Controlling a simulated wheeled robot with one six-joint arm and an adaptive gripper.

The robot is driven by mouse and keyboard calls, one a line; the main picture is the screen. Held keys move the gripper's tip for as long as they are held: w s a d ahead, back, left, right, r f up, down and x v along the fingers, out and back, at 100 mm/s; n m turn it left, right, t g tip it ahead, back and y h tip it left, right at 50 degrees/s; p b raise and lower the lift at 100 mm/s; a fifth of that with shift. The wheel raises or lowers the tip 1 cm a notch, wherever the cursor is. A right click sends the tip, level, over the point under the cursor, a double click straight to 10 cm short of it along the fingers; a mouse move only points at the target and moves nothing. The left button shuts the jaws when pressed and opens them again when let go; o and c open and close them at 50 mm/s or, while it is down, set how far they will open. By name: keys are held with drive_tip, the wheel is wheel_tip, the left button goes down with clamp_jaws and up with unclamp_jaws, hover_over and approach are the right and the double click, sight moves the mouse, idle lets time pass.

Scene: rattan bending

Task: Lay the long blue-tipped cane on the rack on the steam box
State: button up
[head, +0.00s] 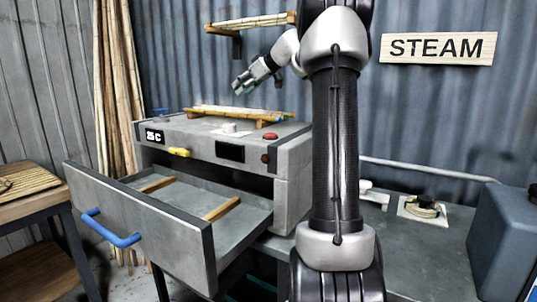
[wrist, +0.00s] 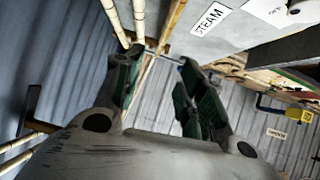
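The steam box (head: 215,150) is a grey cabinet with a display, a yellow handle and a red button. On its top stands a low wooden rack (head: 265,123) with a few pale canes (head: 235,113) lying across it. I cannot make out which cane is the long blue-tipped one; tip colours are too small to tell. My gripper (head: 240,85) is in the air above the rack, pointing down and left. In the wrist view its two dark green-black fingers (wrist: 157,90) stand apart with nothing held between them.
The box's drawer (head: 180,210), with a blue handle and two wooden bars inside, is pulled out in front. A wall shelf (head: 250,22) holds canes behind. Tall canes (head: 115,100) lean at the left. A wooden-topped table (head: 25,185) stands at far left.

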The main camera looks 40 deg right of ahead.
drive_tip(key=s+a+r+m+t+h, duration=0.2)
drive_tip(key=s+r+h, duration=0.1)
drive_tip(key=r, duration=0.3)
drive_tip(key=s+a+r+m+t+h, duration=0.1)
drive_tip(key=s+a+r+t+h, duration=0.2)
drive_tip(key=r, duration=0.4)
drive_tip(key=s+a+f+m+g+h, duration=0.1)
drive_tip(key=s+f+m+g, duration=0.15)
drive_tip(key=s+f, duration=0.65)
drive_tip(key=s+f+m+g+h, duration=0.1)
drive_tip(key=s+f+g, duration=0.4)
drive_tip(key=s, duration=0.6)
drive_tip(key=s+a+f+n+g+y, duration=0.1)
drive_tip(key=s+a+f+g+y, duration=0.1)
drive_tip(key=s+a+f, duration=0.3)
drive_tip(key=s+a+f+n+g+y, duration=0.1)
drive_tip(key=s+a+f, duration=0.5)
drive_tip(key=s+f, duration=0.6)
drive_tip(key=shift+f+g+y, duration=0.4)
drive_tip(key=shift+g+y, duration=0.15)
drive_tip(key=shift+y, duration=0.15)
